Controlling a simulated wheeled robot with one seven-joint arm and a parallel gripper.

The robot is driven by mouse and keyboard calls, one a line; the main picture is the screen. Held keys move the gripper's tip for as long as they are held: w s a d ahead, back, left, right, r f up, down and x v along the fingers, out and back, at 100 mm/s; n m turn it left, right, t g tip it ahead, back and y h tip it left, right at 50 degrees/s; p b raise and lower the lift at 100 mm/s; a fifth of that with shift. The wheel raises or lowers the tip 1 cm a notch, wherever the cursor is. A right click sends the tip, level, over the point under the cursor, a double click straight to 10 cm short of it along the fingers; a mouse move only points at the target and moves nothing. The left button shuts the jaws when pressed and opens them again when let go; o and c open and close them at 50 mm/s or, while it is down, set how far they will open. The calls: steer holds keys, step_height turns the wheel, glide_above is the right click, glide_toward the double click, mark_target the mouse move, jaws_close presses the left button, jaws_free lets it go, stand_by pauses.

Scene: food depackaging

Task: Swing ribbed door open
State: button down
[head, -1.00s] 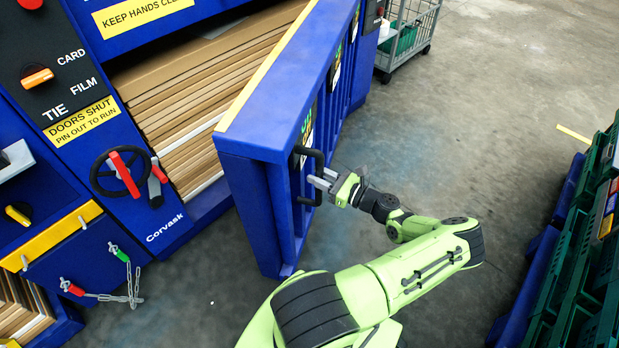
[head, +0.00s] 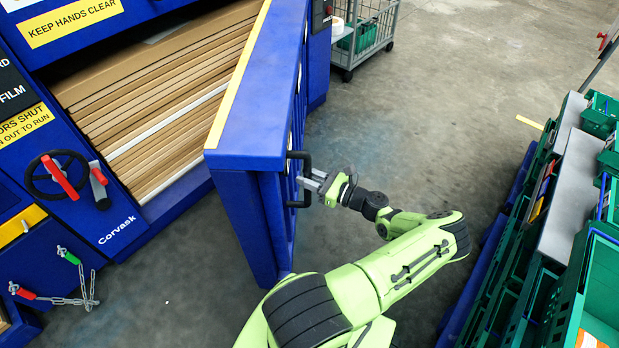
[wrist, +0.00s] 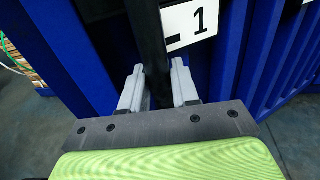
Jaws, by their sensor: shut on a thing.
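The blue ribbed door (head: 250,140) stands swung out from the blue machine in the head view, its edge toward me. A black bar handle (head: 293,178) is on its right face. My gripper (head: 312,182) is at the handle from the right, shut on it. In the wrist view the two grey fingers (wrist: 157,88) sit on either side of the dark upright handle bar (wrist: 150,50). The ribbed blue face (wrist: 240,60) and a white label with a 1 (wrist: 190,22) are behind it.
Flat cardboard (head: 150,100) is stacked inside the machine's opening. A handwheel (head: 57,178) is on its front panel. Green crates (head: 590,280) line the right side, and a wire trolley (head: 365,35) stands at the back. Grey floor lies clear between.

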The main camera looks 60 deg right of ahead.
steer(key=c, duration=1)
jaws_free()
steer(key=shift+d, duration=0.1)
steer(key=s, duration=1)
steer(key=s+p, duration=0.1)
steer(key=s, duration=0.4)
steer(key=shift+s+a, duration=0.35)
